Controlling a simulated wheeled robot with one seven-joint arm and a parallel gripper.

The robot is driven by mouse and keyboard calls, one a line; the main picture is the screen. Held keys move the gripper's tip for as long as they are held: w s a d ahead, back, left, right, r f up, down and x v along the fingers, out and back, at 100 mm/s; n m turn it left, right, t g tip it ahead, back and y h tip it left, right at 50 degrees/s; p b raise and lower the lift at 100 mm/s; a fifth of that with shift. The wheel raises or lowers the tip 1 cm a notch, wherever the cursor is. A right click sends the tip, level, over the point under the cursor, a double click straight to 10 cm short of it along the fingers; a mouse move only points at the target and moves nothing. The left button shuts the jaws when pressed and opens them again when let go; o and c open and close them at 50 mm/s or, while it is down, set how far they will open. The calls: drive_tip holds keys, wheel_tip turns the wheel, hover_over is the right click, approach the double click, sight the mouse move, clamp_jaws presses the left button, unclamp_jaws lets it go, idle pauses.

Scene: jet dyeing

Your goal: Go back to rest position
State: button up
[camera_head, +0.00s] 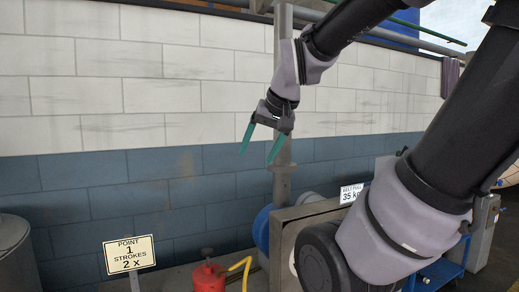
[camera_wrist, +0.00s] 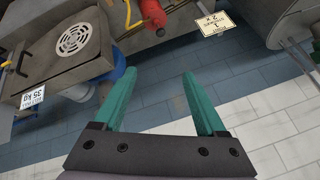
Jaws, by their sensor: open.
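My gripper (camera_head: 259,146) hangs in the air in the head view, in front of the white and blue brick wall (camera_head: 120,95). Its two green fingers point down and stand apart. In the wrist view the gripper (camera_wrist: 188,76) is also open, with nothing between the fingers. My arm reaches in from the upper right of the head view.
A sign (camera_head: 129,254) reading "POINT 1 STROKES 2 x" stands at lower left. A red canister (camera_head: 208,279) with a yellow hose is right of it. A metal machine (camera_head: 285,235), a "35 kg" sign (camera_head: 351,193) and a grey drum (camera_head: 12,250) are near. A post (camera_head: 282,170) rises beside my gripper.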

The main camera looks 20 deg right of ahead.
drive_tip(key=s, duration=0.2)
drive_tip(key=s+a, duration=0.1)
drive_tip(key=shift+s+a+r+y, duration=0.1)
drive_tip(key=shift+r+y, duration=0.2)
drive_tip(key=shift+r, duration=0.1)
